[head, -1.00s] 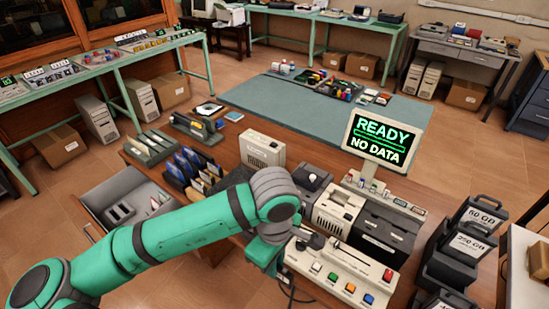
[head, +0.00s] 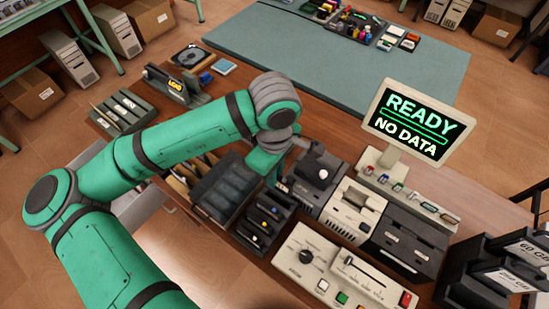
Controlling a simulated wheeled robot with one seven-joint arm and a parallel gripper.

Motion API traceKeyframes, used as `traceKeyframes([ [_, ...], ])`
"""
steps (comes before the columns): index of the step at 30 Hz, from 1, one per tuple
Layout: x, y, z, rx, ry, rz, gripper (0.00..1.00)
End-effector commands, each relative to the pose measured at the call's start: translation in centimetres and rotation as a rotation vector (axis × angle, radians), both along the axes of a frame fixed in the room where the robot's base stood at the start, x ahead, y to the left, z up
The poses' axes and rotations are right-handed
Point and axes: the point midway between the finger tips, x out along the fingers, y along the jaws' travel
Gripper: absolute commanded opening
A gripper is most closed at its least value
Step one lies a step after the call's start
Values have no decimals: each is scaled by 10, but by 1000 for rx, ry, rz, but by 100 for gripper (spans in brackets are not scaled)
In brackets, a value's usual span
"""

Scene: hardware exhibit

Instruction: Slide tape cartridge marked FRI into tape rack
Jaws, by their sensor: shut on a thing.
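My gripper (head: 262,166) is at the end of the teal arm, pointing down, above the back edge of the black racks. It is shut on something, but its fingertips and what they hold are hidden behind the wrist. A dark slotted rack (head: 226,187) with empty-looking slots stands just below and left of my gripper. To its right is a black rack (head: 265,220) with several slots and small white, yellow and blue dots. I cannot tell which is the tape rack. No marking FRI can be read in this view.
Beige and black machines (head: 352,210) stand right of my gripper, with a READY NO DATA screen (head: 420,118) behind. A control panel (head: 340,270) with a lever is in front.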

Motion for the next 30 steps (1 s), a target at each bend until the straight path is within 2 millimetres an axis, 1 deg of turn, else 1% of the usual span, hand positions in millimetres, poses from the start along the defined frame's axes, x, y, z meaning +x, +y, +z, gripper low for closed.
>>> traceKeyframes([
  [5, 0, 1, -11, 0, 2, 2, 0],
  [12, 0, 1, -34, 1, 2, 2, 0],
  [18, 0, 0, -48, 1, 1, 1, 0],
  [23, 0, 0, -53, 1, 1, 0, 0],
  [30, 0, 0, -54, 0, 0, 0, 0],
])
